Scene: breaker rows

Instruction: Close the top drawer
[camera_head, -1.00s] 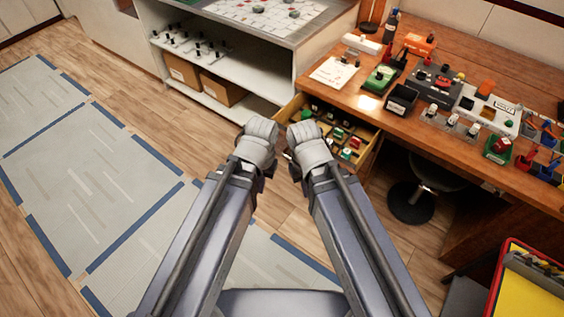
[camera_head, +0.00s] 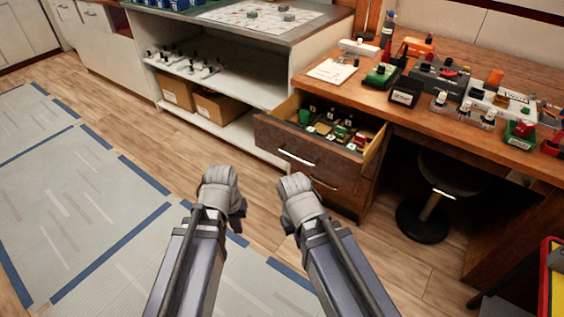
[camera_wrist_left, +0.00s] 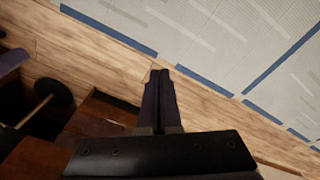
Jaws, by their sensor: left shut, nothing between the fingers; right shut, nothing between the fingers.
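The top drawer (camera_head: 310,150) of the wooden desk is pulled open, its dark wood front and silver handle (camera_head: 297,157) facing me. Several small coloured parts lie inside it. My left gripper (camera_head: 238,218) is in front of the drawer, to the left and apart from it; its fingers are mostly hidden by the wrist. In the left wrist view its fingers (camera_wrist_left: 158,78) are together, with nothing between them. My right gripper (camera_head: 286,222) is nearer the drawer front, below the handle in the picture; it is shut and empty, its fingertips partly hidden.
A lower drawer (camera_head: 325,187) sits beneath the open one. The desk top (camera_head: 330,92) carries several switches and boxes. A white shelf unit (camera_head: 240,60) stands left of the desk. A round stool (camera_head: 422,220) stands under the desk. The wooden floor (camera_head: 130,135) at left is clear.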

